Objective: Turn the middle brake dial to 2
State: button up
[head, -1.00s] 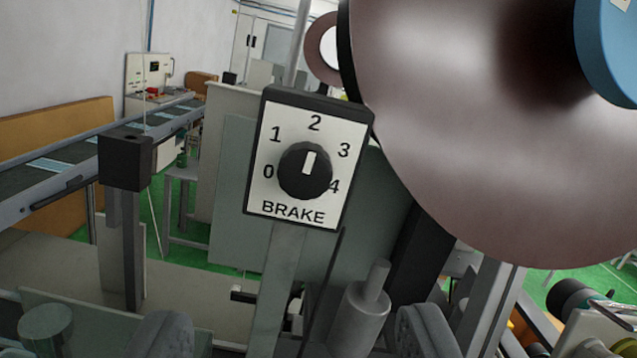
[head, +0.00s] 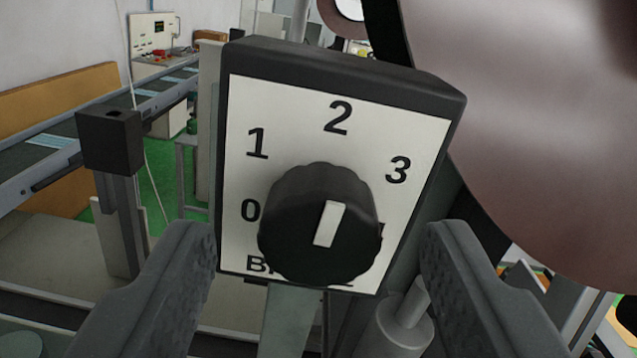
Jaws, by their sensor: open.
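The brake dial box (head: 300,110) fills the middle of the head view, with a white face, black rim and the numbers 0, 1, 2 and 3 showing. The 4 and most of the word BRAKE are hidden behind the black knob (head: 300,225). The knob's white pointer mark (head: 329,224) points up, slightly right, towards the 2. My gripper (head: 325,240) is open, one finger low on each side of the box. The knob lies between the fingers in the picture, and I see no contact.
A large brown roll (head: 540,150) fills the upper right, close to the box. A grey cylinder (head: 395,325) stands below the box at the right. A black block on a post (head: 110,140) and a conveyor (head: 50,155) are at the left.

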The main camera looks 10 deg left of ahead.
jog(key=shift+w+a+f, duration=0.1)
jog(key=shift+w, duration=0.6)
jog(key=c, duration=1)
jog(key=shift+f+n+b, duration=0.1)
jog(key=shift+n+b, duration=0.2)
jog(key=shift+b, duration=0.3)
jog(key=o, duration=1)
